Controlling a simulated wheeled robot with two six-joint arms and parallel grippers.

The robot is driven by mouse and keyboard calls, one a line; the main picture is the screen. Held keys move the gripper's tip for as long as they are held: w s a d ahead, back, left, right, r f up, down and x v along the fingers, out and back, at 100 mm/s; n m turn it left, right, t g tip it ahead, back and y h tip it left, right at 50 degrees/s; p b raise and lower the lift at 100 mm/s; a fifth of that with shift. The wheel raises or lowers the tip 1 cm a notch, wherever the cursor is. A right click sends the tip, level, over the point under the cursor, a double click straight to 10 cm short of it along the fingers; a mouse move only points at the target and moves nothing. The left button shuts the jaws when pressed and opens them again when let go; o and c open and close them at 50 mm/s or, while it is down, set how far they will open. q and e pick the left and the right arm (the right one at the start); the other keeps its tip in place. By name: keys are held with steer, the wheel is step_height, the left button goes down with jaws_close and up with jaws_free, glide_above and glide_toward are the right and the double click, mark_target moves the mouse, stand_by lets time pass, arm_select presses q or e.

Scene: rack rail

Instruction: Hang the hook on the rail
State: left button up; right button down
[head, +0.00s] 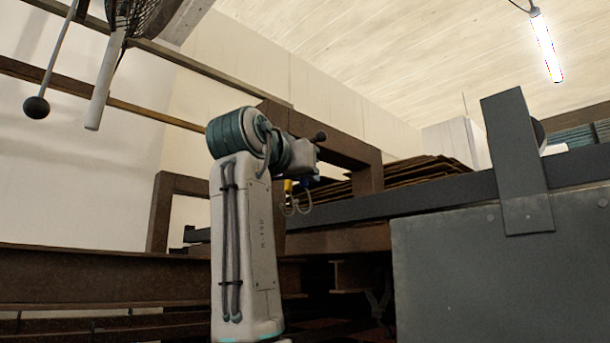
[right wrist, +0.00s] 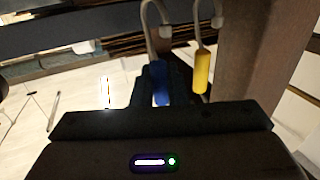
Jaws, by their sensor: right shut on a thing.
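My right gripper (head: 308,178) is at the end of the raised arm in the middle of the head view, in front of the dark grey rail (head: 400,204). In the right wrist view, its fingers are shut on a blue-handled hook (right wrist: 161,84) with a curved grey wire. A yellow-handled hook (right wrist: 201,72) shows beside it, outside the fingers. I cannot tell what holds the yellow one. In the head view, the grey wire curves (head: 298,208) show small below the gripper, overlapping the rail in the picture. Contact with the rail cannot be told. My left gripper is out of view.
A grey upright plate (head: 516,160) and large grey panel (head: 480,280) stand at the right. A brown frame (head: 340,145) and stacked brown sheets (head: 410,172) are behind the arm. A rod with a dark ball (head: 37,107) and a netted thing (head: 135,15) hang at the upper left.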

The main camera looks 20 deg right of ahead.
steer(key=shift+r, duration=0.1)
steer(key=shift+w+a+r+p, duration=0.1)
steer(key=shift+a+r+p, duration=0.1)
steer(key=shift+r+p, duration=0.35)
steer(key=shift+a+r, duration=0.1)
steer(key=shift+r, duration=0.1)
steer(key=shift+s+a+r+p, duration=0.25)
steer(key=shift+a+r+p, duration=0.2)
steer(key=shift+p, duration=0.15)
